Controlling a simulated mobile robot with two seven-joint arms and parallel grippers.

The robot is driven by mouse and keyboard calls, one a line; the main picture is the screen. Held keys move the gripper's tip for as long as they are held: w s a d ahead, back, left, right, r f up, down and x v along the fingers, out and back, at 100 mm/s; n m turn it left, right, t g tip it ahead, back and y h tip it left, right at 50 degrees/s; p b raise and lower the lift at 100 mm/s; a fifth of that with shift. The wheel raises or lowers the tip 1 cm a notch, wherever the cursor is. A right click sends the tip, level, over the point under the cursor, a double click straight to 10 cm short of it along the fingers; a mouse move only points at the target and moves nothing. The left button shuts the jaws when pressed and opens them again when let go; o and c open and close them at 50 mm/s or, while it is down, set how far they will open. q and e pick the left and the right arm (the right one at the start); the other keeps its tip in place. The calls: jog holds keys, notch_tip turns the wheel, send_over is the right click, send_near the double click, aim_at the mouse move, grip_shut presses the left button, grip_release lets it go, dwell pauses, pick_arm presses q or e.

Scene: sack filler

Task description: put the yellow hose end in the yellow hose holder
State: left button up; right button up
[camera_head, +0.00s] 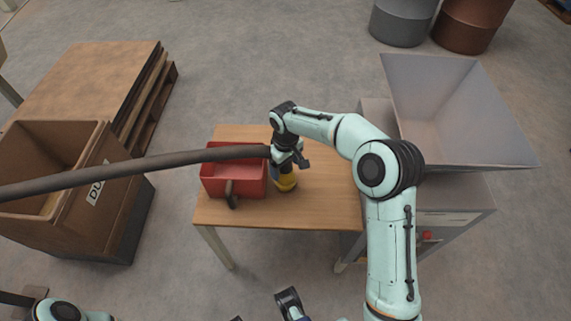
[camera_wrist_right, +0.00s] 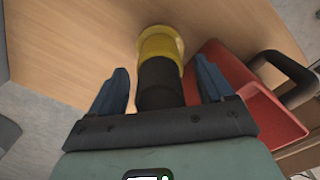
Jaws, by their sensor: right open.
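The yellow hose end (camera_wrist_right: 160,48) is a yellow band on a dark hose, seen in the right wrist view. The dark hose (camera_head: 130,170) runs in from the left in the head view up to my right gripper. A paler yellow ring, seemingly the yellow hose holder (camera_wrist_right: 162,31), surrounds the far end of the band at the table. The hose end appears to stand in this ring. My right gripper (camera_wrist_right: 163,84) is open, its blue fingers on both sides of the dark hose section. Part of my left arm shows at the bottom.
A red open bin (camera_head: 222,184) with a dark handle stands on the wooden table (camera_head: 320,212), close left of the gripper. A grey hopper (camera_head: 440,100) stands to the right, and a brown bin (camera_head: 115,215) and pallet stack (camera_head: 95,80) to the left. The table's front right is clear.

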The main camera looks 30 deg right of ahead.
notch_tip(320, 180, up, 12)
jog(key=shift+f+p, duration=0.25)
jog(key=shift+p, duration=0.85)
jog(key=shift+o, duration=0.5)
jog(key=shift+r, duration=0.45)
jog(key=m, duration=0.3)
jog(key=shift+a+m, duration=0.1)
jog(key=shift+m, duration=0.3)
jog(key=m, duration=0.5)
jog(key=shift+f+m, duration=0.2)
jog(key=shift+m, duration=0.1)
jog(key=m, duration=0.2)
jog(key=shift+m, duration=0.4)
jog(key=m, duration=0.5)
jog(key=shift+r+b, duration=0.25)
jog(key=shift+b, duration=0.05)
jog(key=shift+f+m, duration=0.15)
jog(key=shift+m, duration=0.15)
notch_tip(320, 180, down, 8)
jog(key=shift+f+b, duration=0.2)
jog(key=shift+b, duration=0.8)
notch_tip(320, 180, down, 5)
jog(key=shift+r+b, duration=0.15)
jog(key=shift+b, duration=0.4)
pick_arm(q)
jog(key=shift+w+a+f, duration=0.15)
jog(key=shift+w+f, duration=0.35)
jog(key=shift+f, duration=0.15)
pick_arm(e)
jog(key=shift+c, duration=0.4)
